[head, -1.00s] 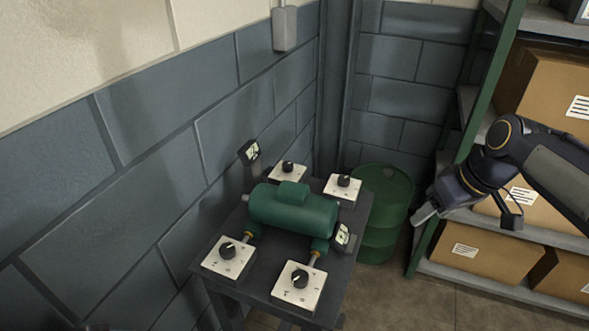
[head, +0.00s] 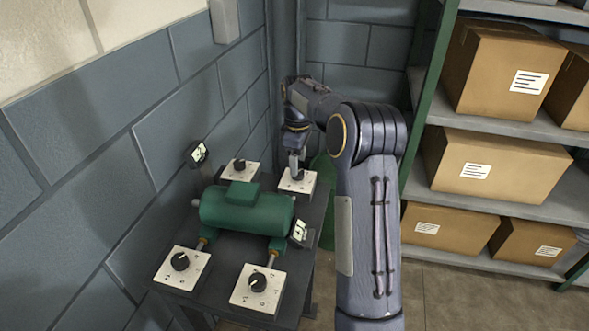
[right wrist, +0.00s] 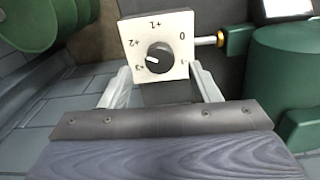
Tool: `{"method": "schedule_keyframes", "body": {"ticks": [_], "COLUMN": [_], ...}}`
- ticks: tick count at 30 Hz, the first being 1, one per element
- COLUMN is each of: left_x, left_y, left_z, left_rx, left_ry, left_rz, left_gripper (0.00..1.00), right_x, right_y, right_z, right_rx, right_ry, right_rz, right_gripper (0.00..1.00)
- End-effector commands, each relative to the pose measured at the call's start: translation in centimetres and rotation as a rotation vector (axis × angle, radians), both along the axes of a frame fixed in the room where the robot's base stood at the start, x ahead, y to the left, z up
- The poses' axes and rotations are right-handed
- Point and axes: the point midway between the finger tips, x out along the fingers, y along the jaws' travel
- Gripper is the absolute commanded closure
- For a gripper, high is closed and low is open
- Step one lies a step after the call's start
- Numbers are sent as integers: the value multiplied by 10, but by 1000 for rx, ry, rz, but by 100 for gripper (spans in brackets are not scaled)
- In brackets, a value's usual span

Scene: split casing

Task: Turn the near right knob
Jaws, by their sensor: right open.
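The near right knob (head: 258,282) is black with a white pointer mark, on a square white plate at the near right corner of the dark table. My right gripper (head: 296,168) is away from it, over the far right knob (head: 297,175). In the right wrist view the open fingers (right wrist: 163,84) point at a black knob (right wrist: 159,57) on a white numbered plate (right wrist: 157,25). This knob's pointer aims left, towards the lower-left mark. The fingers flank the plate's lower edge; contact cannot be told. My left gripper is not in view.
A green motor-like casing (head: 245,213) lies mid-table. A near left knob (head: 180,261) and a far left knob (head: 239,165) sit at other corners. Small dials (head: 299,231) stand beside the casing. A green drum (head: 327,215) and shelves with boxes (head: 490,165) are right.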

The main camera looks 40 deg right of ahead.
Motion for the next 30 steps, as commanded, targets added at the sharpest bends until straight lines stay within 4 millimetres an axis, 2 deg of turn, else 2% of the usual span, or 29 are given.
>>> {"method": "schedule_keyframes", "body": {"ticks": [3,7,17,27,30], "left_x": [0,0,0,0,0], "left_y": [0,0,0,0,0], "left_z": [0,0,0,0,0], "left_rx": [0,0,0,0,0], "left_ry": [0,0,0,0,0], "left_rz": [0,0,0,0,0], "left_gripper": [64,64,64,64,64], "right_x": [-1,-1,-1,-1,-1], "right_y": [0,0,0,0,0], "right_z": [-18,-30,-35,-35,-34], "right_rx": [0,0,0,1,1], "right_ry": [3,1,0,-1,-1], "right_rz": [-1,-2,-2,-2,-3], "right_gripper": [44,44,44,87,89]}}
